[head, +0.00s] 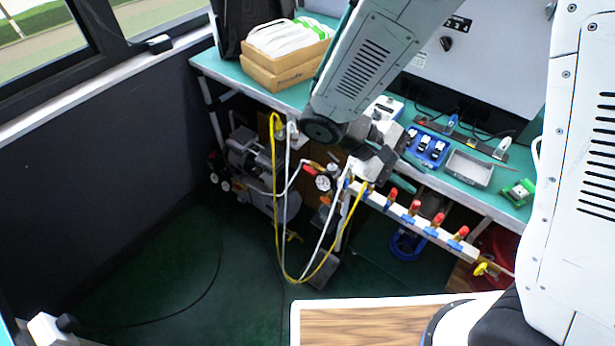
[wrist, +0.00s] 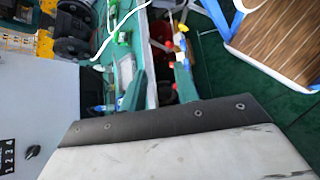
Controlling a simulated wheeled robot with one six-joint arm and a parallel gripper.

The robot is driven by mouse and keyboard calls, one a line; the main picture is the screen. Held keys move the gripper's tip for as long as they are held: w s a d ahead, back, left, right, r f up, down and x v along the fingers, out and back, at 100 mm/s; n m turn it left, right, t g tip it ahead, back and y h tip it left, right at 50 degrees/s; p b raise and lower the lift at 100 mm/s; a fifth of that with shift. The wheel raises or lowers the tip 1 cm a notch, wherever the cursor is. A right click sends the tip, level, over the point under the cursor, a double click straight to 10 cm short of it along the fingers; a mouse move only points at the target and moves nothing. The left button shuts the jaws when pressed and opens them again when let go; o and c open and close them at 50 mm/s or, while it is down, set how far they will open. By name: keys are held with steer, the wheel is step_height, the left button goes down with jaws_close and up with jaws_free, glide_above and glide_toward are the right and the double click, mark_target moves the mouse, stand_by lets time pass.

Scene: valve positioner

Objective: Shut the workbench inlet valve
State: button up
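A pale manifold bar (head: 423,226) with several red-topped valves (head: 438,219) and blue fittings runs along the bench front. A yellow handle (head: 482,269) sits at its right end, and another small yellow handle (head: 293,236) is low near the floor. I cannot tell which is the inlet valve. My gripper (head: 408,172) is above the bench's front edge, near the manifold's left end and apart from the red valves. In the wrist view my gripper (wrist: 161,82) shows two separated green fingers with nothing between them. Red and yellow valve parts (wrist: 181,38) show beyond the fingers.
The green workbench (head: 455,180) holds a blue tray (head: 427,147), a grey tray (head: 468,168) and cardboard boxes (head: 285,75). A yellow hose (head: 275,200) and white hoses hang below its front. Open green floor (head: 190,275) lies at left.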

steer(key=w+a+f+n+t+h, duration=0.3)
steer(key=w+a+f+t, duration=0.15)
steer(key=f, duration=0.35)
steer(key=n+t+y, duration=0.4)
steer(key=t+y, duration=0.5)
steer(key=t, duration=0.7)
glide_toward(310, 171)
steer(key=x, duration=0.8)
steer(key=shift+a+f, duration=0.2)
steer(key=shift+g, duration=0.25)
jaws_close()
